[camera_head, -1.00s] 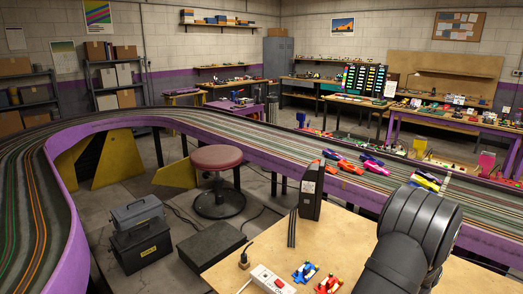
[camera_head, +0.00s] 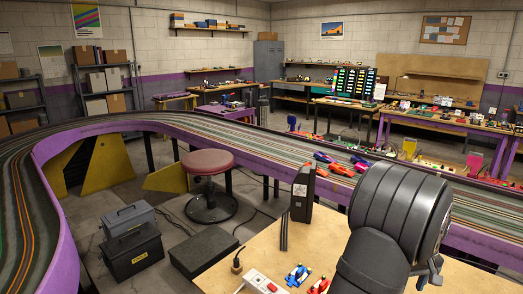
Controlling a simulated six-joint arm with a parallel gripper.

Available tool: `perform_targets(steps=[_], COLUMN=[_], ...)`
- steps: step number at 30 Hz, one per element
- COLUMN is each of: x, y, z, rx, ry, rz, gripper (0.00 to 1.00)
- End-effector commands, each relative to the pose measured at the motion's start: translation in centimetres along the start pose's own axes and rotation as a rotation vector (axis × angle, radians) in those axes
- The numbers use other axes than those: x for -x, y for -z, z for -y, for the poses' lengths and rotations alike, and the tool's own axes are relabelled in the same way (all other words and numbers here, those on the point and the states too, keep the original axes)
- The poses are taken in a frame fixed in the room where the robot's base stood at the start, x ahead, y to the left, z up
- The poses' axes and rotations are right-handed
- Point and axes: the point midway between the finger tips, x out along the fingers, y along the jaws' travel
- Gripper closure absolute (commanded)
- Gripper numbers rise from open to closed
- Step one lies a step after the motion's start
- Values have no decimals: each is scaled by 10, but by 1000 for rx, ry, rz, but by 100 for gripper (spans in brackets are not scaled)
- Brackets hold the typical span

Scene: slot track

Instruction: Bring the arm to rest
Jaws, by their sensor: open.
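My arm's dark, ribbed wrist (camera_head: 400,210) fills the lower right of the head view, raised over the wooden table (camera_head: 290,245). A small part of my gripper (camera_head: 430,272) shows at its lower right edge, open, with nothing seen in it. Most of the gripper is hidden by the wrist or hard to make out.
The slot track (camera_head: 255,145) with purple sides curves around the table. Red and blue cars (camera_head: 335,167) stand on it behind my wrist. A black upright box (camera_head: 303,190), small cars (camera_head: 297,275) and a power strip (camera_head: 262,283) are on the table. A stool (camera_head: 208,162) stands beyond.

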Motion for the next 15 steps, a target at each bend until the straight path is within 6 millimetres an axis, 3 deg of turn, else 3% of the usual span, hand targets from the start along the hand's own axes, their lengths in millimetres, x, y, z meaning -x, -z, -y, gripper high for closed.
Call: perform_targets(steps=[2,3,15], x=[18,15,-71], y=[0,0,-1], z=[-1,0,1], rx=[0,0,0], ry=[-4,2,4], rz=[-3,2,3], gripper=[55,55,55])
